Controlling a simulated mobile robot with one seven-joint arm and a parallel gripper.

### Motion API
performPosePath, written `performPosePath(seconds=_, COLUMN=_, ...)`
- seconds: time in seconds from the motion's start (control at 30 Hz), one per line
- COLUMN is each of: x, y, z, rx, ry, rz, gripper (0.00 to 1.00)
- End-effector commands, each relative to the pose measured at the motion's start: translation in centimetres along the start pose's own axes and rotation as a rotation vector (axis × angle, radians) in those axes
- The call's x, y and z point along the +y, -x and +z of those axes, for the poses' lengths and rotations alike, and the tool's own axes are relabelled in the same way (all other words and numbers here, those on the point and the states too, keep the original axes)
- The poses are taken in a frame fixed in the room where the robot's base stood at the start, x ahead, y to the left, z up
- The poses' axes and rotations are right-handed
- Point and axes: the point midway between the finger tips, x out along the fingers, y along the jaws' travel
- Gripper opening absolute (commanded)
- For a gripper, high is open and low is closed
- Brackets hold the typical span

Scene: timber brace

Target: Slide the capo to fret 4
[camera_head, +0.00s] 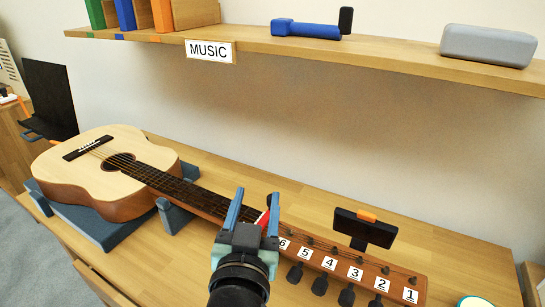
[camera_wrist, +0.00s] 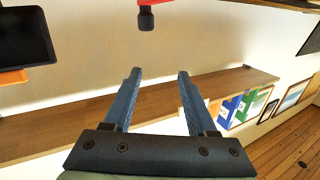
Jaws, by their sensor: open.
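The guitar (camera_head: 70,165) lies with its body at the left and its neck running to the lower right. White labels numbered 6 to 1 run along the right end, with label 4 (camera_head: 329,263) among them. A red piece that looks like the capo (camera_head: 262,217) is at the neck near label 6, mostly hidden by my gripper (camera_head: 254,198). In the wrist view the red capo (camera_wrist: 143,3) with a dark knob is cut off at the top edge, beyond my fingertips (camera_wrist: 158,72). My gripper is open, with nothing seen between its fingers there.
A black device with an orange clip (camera_head: 365,230) stands behind the labels. Dark pegs line the near edge. A blue support (camera_head: 85,220) holds the guitar body. A shelf (camera_head: 380,62) marked MUSIC hangs above. Bare tabletop (camera_head: 320,200) lies behind the neck.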

Motion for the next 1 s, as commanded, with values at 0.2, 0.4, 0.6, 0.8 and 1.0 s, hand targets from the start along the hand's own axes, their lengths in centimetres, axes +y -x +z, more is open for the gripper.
performPosePath(seconds=0.2, x=-0.2, y=0.9, z=-1.1, rx=-0.145, ry=0.022, rz=0.04, gripper=0.57)
performPosePath(seconds=0.4, x=0.1, y=2.5, z=-0.7, rx=-0.262, ry=0.047, rz=0.078, gripper=0.57)
performPosePath(seconds=0.6, x=0.6, y=3.9, z=-0.1, rx=-0.338, ry=0.067, rz=0.106, gripper=0.57)
performPosePath(seconds=0.8, x=0.8, y=4.2, z=0.7, rx=-0.36, ry=0.074, rz=0.117, gripper=0.57)
performPosePath(seconds=1.0, x=1.1, y=2.1, z=1.4, rx=-0.359, ry=0.073, rz=0.117, gripper=0.57)
